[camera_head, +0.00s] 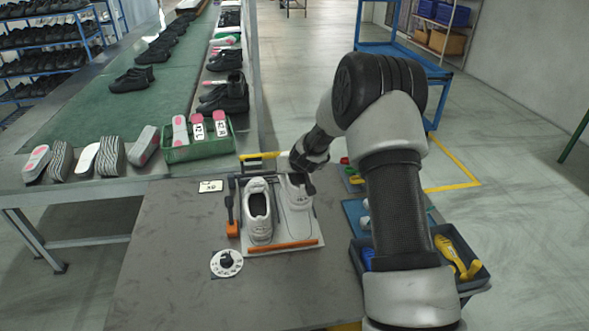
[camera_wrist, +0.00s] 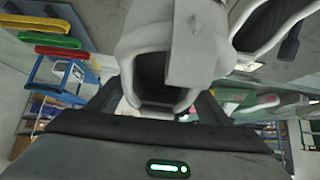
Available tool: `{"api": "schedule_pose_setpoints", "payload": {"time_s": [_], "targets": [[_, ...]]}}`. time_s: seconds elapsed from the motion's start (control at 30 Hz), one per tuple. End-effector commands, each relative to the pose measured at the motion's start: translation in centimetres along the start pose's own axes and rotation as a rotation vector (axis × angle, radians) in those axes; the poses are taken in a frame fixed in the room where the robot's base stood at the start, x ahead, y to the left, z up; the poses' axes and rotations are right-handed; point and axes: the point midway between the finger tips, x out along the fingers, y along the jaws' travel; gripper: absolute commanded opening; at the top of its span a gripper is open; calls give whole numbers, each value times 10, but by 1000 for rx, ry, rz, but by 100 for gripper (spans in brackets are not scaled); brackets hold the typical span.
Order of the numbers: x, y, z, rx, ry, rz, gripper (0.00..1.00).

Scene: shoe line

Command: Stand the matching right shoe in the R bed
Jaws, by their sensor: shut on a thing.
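A pale jig plate (camera_head: 282,246) lies on the grey table with two places side by side. A white shoe (camera_head: 259,212) stands in the left place, its dark opening facing up; it also shows at the upper right of the wrist view (camera_wrist: 268,25). My gripper (camera_head: 304,186) is over the right place, shut on a second white shoe (camera_head: 293,194). In the wrist view this held shoe (camera_wrist: 140,45) fills the middle, its dark opening towards the camera, between the dark fingers. My gripper hides part of it in the head view. I cannot tell whether its sole touches the bed.
An orange bar (camera_head: 283,246) edges the jig's front. A green crate (camera_head: 196,148) and several loose shoes are on the line behind. A white dial (camera_head: 227,263) lies front left. A dark bin (camera_head: 468,263) with yellow and blue items is at right.

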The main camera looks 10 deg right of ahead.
Motion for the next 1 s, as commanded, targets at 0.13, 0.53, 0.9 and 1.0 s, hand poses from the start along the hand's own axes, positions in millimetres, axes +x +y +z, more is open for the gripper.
{"api": "schedule_pose_setpoints", "payload": {"time_s": [0.13,0.53,0.9,1.0], "targets": [[10,0,9,2,2,1,40],[32,1,32,3,2,2,40],[54,0,53,0,3,1,40],[60,0,59,1,3,1,40]]}}
